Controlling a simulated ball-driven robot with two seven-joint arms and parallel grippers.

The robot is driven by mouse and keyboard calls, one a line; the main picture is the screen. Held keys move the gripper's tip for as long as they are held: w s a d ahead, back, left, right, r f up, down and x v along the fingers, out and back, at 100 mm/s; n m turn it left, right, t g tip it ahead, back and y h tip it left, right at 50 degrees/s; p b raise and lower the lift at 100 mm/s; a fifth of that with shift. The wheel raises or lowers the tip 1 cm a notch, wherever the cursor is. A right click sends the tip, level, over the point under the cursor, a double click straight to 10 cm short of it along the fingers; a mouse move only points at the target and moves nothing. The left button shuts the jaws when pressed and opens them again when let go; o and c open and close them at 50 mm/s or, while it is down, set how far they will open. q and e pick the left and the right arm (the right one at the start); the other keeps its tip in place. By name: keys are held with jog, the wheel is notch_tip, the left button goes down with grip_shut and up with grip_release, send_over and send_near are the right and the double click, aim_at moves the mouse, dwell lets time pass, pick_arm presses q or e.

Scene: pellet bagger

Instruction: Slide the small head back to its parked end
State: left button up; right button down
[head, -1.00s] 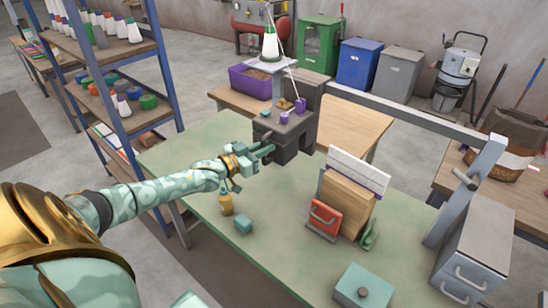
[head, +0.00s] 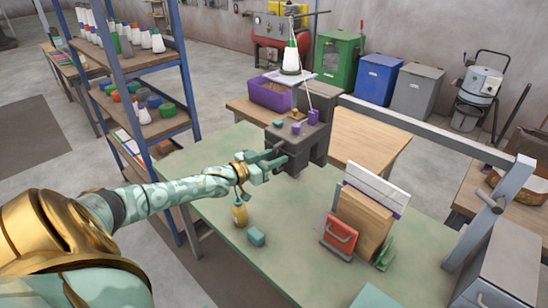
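My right gripper is out of view.
A blue-framed shelf (head: 183,75) rises at left. The table's middle is clear.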

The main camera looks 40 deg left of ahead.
pick_arm(q)
jog(key=shift+s, duration=0.1)
jog(key=p+v, duration=0.3)
jog(key=v, duration=1.3)
jog(key=shift+a, duration=0.15)
